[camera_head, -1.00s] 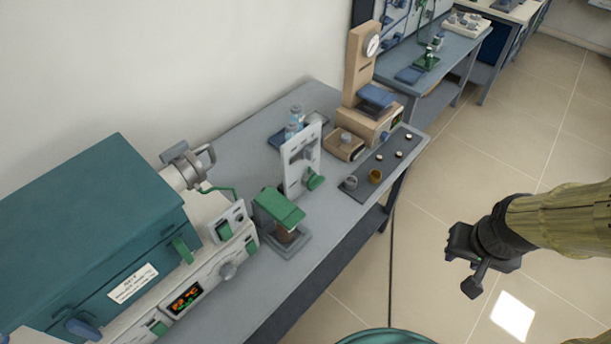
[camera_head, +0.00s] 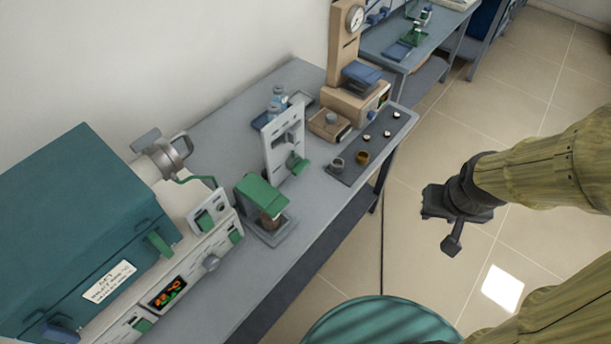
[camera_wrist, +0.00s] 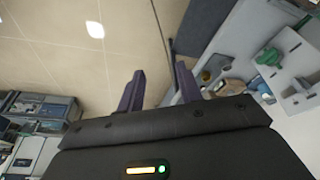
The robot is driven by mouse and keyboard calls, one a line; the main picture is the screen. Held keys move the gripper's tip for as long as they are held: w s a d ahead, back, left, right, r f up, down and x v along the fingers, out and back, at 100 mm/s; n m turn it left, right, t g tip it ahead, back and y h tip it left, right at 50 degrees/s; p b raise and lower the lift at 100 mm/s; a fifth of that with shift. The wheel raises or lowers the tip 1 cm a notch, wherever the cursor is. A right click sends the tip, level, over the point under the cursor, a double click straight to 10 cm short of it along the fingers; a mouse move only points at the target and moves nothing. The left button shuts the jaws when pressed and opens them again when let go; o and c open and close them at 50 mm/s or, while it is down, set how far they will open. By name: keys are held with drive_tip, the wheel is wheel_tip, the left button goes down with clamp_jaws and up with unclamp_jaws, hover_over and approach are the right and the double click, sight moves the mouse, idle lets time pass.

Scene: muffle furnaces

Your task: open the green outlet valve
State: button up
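The green outlet valve is most likely the green knob (camera_head: 297,163) low on the white upright panel (camera_head: 282,138) on the grey bench. In the wrist view a green knob (camera_wrist: 268,56) shows on a pale panel (camera_wrist: 292,72) at the right. My gripper (camera_head: 438,208) hangs over the floor to the right of the bench, well apart from the knob. In the wrist view my gripper (camera_wrist: 159,84) has its two dark fingers apart with nothing between them.
A teal furnace (camera_head: 85,220) with a grey pipe fitting and thin green tube stands at the left. A green-topped device (camera_head: 262,195), blue-capped bottles (camera_head: 278,98), a dark tray (camera_head: 372,145) with small cups and a beige gauge stand (camera_head: 343,45) share the bench.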

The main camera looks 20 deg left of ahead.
sight(303, 169)
drive_tip(key=w+a+f+n+t+y+b, duration=0.2)
drive_tip(key=w+a+f+n+t+b, duration=0.35)
drive_tip(key=b, duration=0.65)
drive_tip(key=w+a+f+n+t+y+b, duration=0.1)
drive_tip(key=w+a+f+n+t+b, duration=0.2)
drive_tip(key=f+n+b, duration=0.7)
drive_tip(key=s+a+f+n+y+b, duration=0.1)
drive_tip(key=a+f+n+y+b, duration=0.2)
drive_tip(key=b, duration=0.9)
drive_tip(key=s+a+f+n+y+b, duration=0.1)
drive_tip(key=a+f+n+y+b, duration=0.2)
drive_tip(key=a+n+y+b, duration=0.3)
drive_tip(key=a+n+t+b, duration=0.1)
drive_tip(key=a+b, duration=0.2)
drive_tip(key=b, duration=0.3)
drive_tip(key=shift+s+a+f+y, duration=0.3)
drive_tip(key=shift+s+f+y, duration=0.05)
drive_tip(key=shift+y, duration=0.05)
drive_tip(key=shift+n, duration=0.25)
drive_tip(key=b+x, duration=0.2)
drive_tip(key=x, duration=0.6)
drive_tip(key=b+x, duration=0.2)
drive_tip(key=x, duration=0.7)
drive_tip(key=shift+w+a+f+b, duration=0.1)
drive_tip(key=shift+a+f+b, duration=0.15)
drive_tip(key=shift+b, duration=0.1)
drive_tip(key=shift+d, duration=0.1)
